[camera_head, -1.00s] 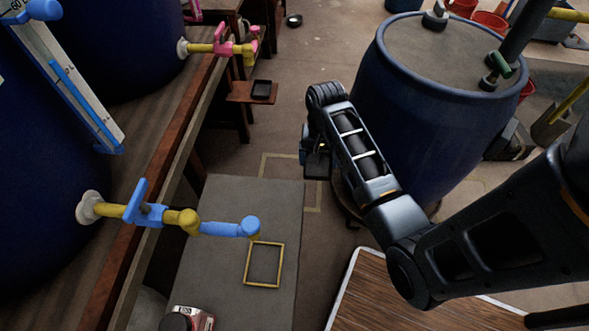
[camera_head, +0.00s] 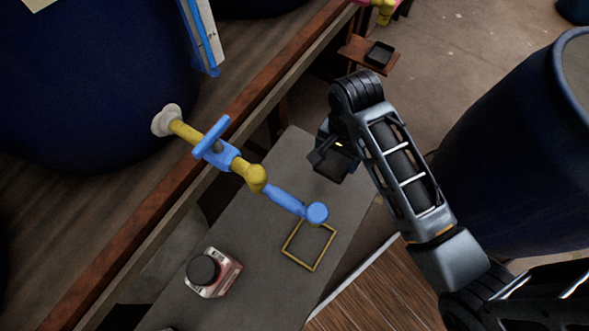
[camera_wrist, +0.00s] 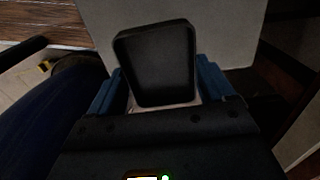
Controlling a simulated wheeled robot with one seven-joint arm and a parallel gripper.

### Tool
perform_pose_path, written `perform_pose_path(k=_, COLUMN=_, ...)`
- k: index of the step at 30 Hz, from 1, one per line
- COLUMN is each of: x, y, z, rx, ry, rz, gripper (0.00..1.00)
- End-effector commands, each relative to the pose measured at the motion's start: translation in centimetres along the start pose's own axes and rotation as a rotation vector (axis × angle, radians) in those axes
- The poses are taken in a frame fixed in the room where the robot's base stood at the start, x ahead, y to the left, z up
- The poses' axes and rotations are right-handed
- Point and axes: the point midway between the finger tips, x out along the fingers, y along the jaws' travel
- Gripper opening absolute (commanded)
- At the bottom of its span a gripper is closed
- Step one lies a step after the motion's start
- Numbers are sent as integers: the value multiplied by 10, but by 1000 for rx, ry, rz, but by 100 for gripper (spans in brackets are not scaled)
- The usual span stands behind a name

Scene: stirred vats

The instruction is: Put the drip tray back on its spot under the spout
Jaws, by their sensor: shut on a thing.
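The drip tray (camera_head: 332,163) is a small black shallow square dish. It also shows in the wrist view (camera_wrist: 156,62), tilted between the blue-sided fingers. My gripper (camera_head: 326,152) is shut on it and holds it above the far part of the grey bench (camera_head: 255,215). The spot is a yellow square outline (camera_head: 298,261) on the bench, with nothing inside it. The blue spout (camera_head: 316,212) of the blue-and-yellow tap (camera_head: 225,155) ends over the far edge of the outline. The tray is beyond the spout in the head view, apart from it.
A dark-capped bottle (camera_head: 212,273) with a reddish label stands on the bench, left of the outline. A second black tray (camera_head: 380,53) sits on a small wooden shelf under a pink tap. A large blue barrel (camera_head: 515,160) stands right of my arm.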

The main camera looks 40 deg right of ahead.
Motion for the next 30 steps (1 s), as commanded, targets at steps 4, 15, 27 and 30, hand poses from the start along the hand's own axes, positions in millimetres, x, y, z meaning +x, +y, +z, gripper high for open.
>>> perform_pose_path(k=4, x=21, y=-26, z=18, rx=-5, ry=0, rz=1, gripper=52)
perform_pose_path(k=15, x=57, y=-77, z=52, rx=-2, ry=1, rz=1, gripper=52)
perform_pose_path(k=27, x=93, y=-80, z=56, rx=0, ry=0, rz=2, gripper=52)
perform_pose_path(k=30, x=100, y=-81, z=55, rx=0, ry=1, rz=0, gripper=52)
